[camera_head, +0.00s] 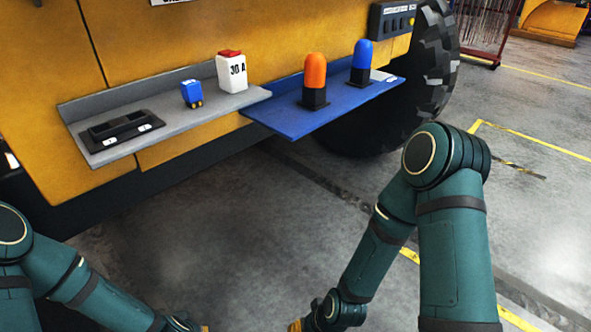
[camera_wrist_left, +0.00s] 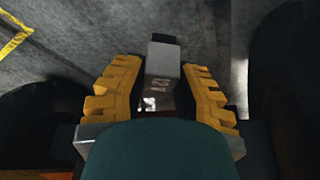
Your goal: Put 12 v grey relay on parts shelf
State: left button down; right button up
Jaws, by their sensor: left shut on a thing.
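In the left wrist view my left gripper (camera_wrist_left: 160,68) has its yellow fingers shut on the grey relay (camera_wrist_left: 162,60). The relay has a dark end and a marking that looks like 12 V, partly hidden low between the fingers. In the head view only a yellow bit of my left gripper (camera_head: 204,328) shows at the bottom edge, and the relay is out of sight. A grey shelf (camera_head: 192,120) and a blue shelf (camera_head: 285,122) are fixed to the yellow machine; no label tells which is the parts shelf. A yellow sliver of my right gripper (camera_head: 295,326) shows at the bottom edge.
The grey shelf bears a black two-slot holder (camera_head: 122,130), a small blue part (camera_head: 191,93) and a white 30 A block (camera_head: 231,72) with a red top. The blue shelf bears an orange beacon (camera_head: 315,78) and a blue beacon (camera_head: 362,60). A large tyre (camera_head: 432,75) stands behind.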

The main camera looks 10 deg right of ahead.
aim_at(336, 92)
jog(key=i+l, duration=0.1)
jog(key=l, duration=0.4)
jog(key=i+l, duration=0.1)
jog(key=l, duration=0.9)
jog(key=i+l, duration=0.15)
jog(key=l, duration=0.4)
jog(key=i+l, duration=0.1)
jog(key=l, duration=0.4)
jog(key=u, duration=0.05)
